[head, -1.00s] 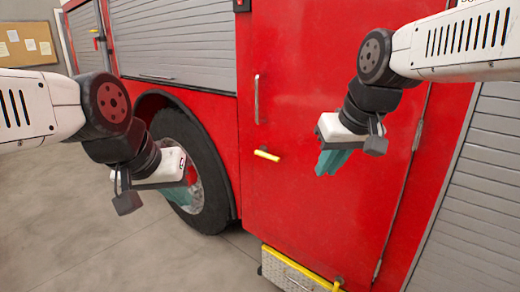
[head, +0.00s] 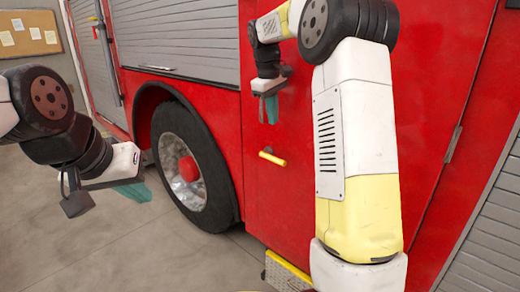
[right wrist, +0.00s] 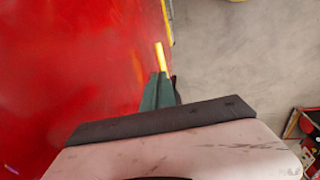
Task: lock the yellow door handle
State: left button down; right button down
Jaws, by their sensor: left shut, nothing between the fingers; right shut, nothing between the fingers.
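The yellow door handle (head: 272,159) is a short bar on the red fire truck door (head: 275,200), lying nearly level with a slight tilt. It also shows in the right wrist view (right wrist: 161,55), just beyond the fingertips. My right gripper (head: 270,110) has teal fingers that point down, above the handle and apart from it in the head view. Its shut fingers (right wrist: 160,90) show in the right wrist view. My left gripper (head: 135,192) is shut and empty at the left, in front of the truck wheel and far from the handle.
A truck wheel (head: 190,168) stands left of the door. A metal step with a yellow edge (head: 288,264) sticks out below it. My right arm covers part of the door. The grey floor (head: 90,240) at lower left is clear.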

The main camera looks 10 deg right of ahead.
aim_at(276, 160)
jog(key=shift+w+a, duration=0.1)
jog(key=shift+w, duration=0.1)
jog(key=shift+f, duration=0.1)
jog(key=f, duration=0.4)
jog(key=w+d+f, duration=0.1)
jog(key=f, duration=0.4)
jog(key=d+f, duration=0.1)
jog(key=f, duration=0.3)
jog(key=shift+w+d+f, duration=0.1)
jog(key=shift+w+f, duration=0.25)
